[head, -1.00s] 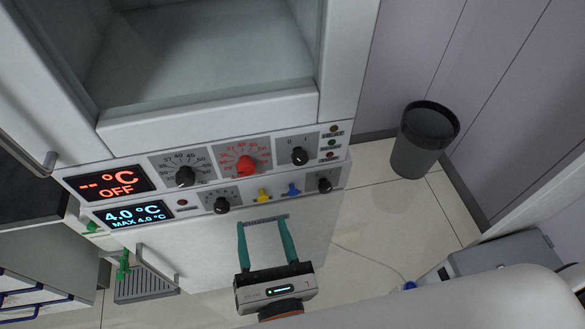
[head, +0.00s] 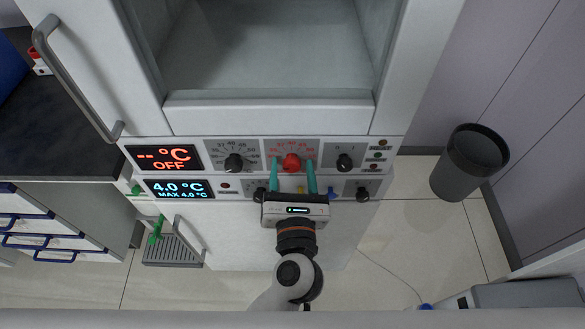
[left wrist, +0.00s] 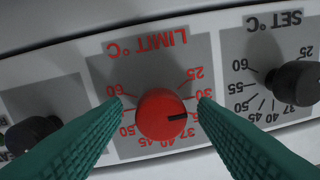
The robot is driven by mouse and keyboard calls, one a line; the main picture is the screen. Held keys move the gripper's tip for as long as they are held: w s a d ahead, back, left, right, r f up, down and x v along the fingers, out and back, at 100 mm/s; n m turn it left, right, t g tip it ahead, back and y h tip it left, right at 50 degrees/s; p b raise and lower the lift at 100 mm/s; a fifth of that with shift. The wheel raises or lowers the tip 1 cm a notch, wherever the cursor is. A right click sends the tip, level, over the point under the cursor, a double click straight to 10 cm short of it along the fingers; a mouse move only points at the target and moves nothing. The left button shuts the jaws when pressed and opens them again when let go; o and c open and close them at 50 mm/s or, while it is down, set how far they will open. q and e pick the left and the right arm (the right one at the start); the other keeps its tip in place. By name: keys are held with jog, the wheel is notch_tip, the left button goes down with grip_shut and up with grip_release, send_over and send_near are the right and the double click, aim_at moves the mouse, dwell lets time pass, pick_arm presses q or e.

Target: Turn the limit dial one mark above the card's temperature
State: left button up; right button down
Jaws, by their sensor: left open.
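The red limit dial (head: 291,162) sits on a grey scale plate in the upper control row. In the left wrist view the same dial (left wrist: 162,115) appears upside down under "LIMIT °C", with marks from 25 to 60. Its dark pointer line points right, towards the 30–37 side; the exact mark is unclear beside a finger. My left gripper (head: 292,170) is open, its teal fingers on either side of the dial. In the left wrist view the gripper (left wrist: 160,105) shows no clear contact with it. No temperature card is recognisable. My right gripper is not in view.
The black set dial (head: 234,162) is left of the limit dial, and a black 0–1 knob (head: 344,162) right. A red display (head: 162,158) reads "-- °C OFF"; a blue one (head: 180,188) reads 4.0 °C, MAX 4.0 °C. Small knobs and valves line the lower row.

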pick_arm(q)
jog(key=c, duration=1)
jog(key=shift+r+m+p, duration=0.15)
jog(key=shift+m+p, duration=0.55)
jog(key=shift+p, duration=0.2)
jog(key=m+p, duration=0.7)
jog(key=m, duration=0.1)
jog(key=shift+m, duration=0.3)
jog(key=shift+m+h+p, duration=0.3)
jog(key=shift+m+p, duration=0.6)
jog(key=shift+m, duration=0.2)
jog(key=shift+f, duration=0.2)
jog(key=o, duration=1)
